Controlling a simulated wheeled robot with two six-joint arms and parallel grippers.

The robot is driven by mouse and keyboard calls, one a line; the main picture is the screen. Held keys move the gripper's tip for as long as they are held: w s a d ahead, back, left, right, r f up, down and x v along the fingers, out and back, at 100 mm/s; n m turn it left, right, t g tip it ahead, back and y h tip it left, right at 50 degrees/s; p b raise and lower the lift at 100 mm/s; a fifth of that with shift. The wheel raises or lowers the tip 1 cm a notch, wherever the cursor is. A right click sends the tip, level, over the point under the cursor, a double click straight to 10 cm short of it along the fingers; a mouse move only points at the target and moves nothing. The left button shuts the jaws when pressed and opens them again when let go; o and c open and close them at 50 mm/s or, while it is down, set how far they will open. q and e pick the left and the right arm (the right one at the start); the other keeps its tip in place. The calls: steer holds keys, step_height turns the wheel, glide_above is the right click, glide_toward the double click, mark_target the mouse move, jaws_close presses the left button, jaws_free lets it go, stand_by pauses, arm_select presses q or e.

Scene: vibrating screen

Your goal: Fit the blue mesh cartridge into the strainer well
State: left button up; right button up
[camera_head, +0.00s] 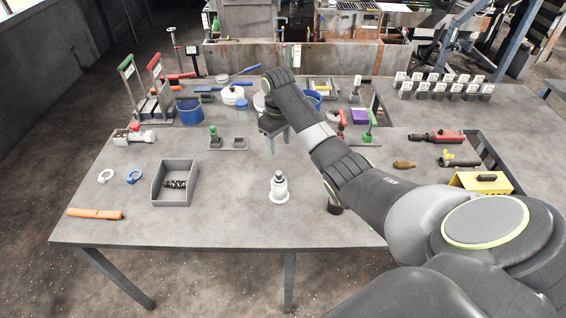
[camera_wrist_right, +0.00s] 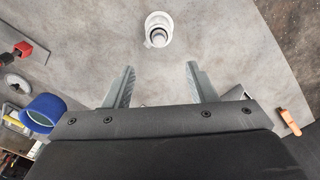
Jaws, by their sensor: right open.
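A blue open-topped cylinder (camera_head: 190,111) stands at the back left of the table. A second blue cylinder (camera_head: 313,99) is partly hidden behind my right arm; a blue cylinder (camera_wrist_right: 42,112) shows at the left of the wrist view. I cannot tell which is the mesh cartridge. A white stepped fitting (camera_head: 279,188) stands upright near the front; it also shows in the wrist view (camera_wrist_right: 158,30). I cannot tell whether it is the strainer well. My right gripper (camera_head: 272,142) is open and empty, pointing down behind the white fitting. My left gripper is out of view.
A grey tray (camera_head: 158,190) holds dark coiled parts at left. An orange tool (camera_head: 95,213) lies by the front left edge. A blue ring (camera_head: 134,177) and a white ring (camera_head: 105,175) lie nearby. Clamps and jars crowd the back. The front middle is mostly clear.

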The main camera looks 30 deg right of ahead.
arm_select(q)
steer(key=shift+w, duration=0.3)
arm_select(e)
steer(key=r, duration=0.3)
steer(key=shift+w, duration=0.3)
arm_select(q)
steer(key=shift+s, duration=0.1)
arm_select(e)
steer(key=shift+d+f, duration=0.1)
